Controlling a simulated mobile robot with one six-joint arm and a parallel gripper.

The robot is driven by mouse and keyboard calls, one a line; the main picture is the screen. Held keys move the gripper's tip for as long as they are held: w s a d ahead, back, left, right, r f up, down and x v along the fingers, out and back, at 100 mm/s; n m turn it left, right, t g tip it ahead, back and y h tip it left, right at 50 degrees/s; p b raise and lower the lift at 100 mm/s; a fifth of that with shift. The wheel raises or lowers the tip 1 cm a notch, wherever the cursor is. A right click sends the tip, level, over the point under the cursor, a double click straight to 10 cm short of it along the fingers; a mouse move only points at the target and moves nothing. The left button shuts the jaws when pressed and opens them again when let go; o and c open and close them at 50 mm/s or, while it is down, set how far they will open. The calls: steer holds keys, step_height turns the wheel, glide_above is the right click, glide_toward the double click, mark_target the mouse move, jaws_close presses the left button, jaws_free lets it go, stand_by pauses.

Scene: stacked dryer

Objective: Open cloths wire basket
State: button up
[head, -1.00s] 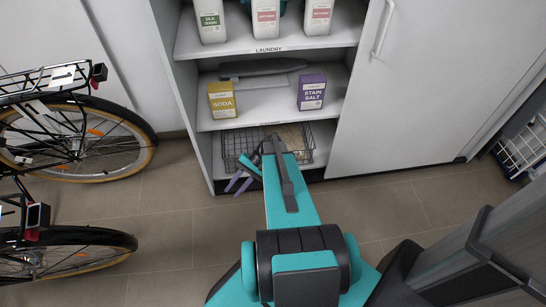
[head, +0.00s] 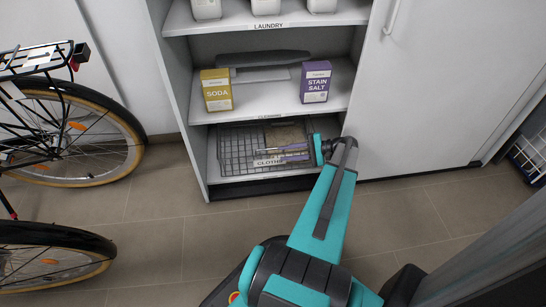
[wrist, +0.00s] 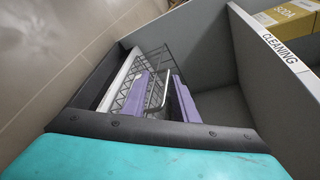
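The dark wire basket (head: 236,146) sits in the bottom compartment of the cabinet, with a partly covered "CLOTHS" label (head: 264,163) at its front. It also shows in the wrist view (wrist: 180,66) beyond the fingers. My gripper (head: 288,153) is at the basket's front right, its purple fingers pointing left across the front. In the wrist view my gripper (wrist: 160,92) has its two fingers apart, with a bright bent metal bar (wrist: 164,88), seemingly the basket's handle, between them. I cannot tell whether either finger touches the bar.
The shelf above holds a yellow SODA box (head: 216,91) and a purple STAIN SALT box (head: 316,82). A closed white door (head: 430,90) stands right of the open compartments. Bicycles (head: 70,140) stand at left. The floor (head: 180,225) before the cabinet is clear.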

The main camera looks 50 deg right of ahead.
mark_target(272, 149)
steer(key=s+d+t+b, duration=0.1)
steer(key=s+d, duration=0.2)
steer(key=d, duration=0.2)
steer(key=shift+d+m+t+h+b, duration=0.15)
steer(key=shift+m+t+h+b, duration=0.25)
steer(key=shift+w, duration=0.1)
steer(key=shift+b+x, duration=2.65)
steer(key=shift+x, duration=3.3)
jaws_close()
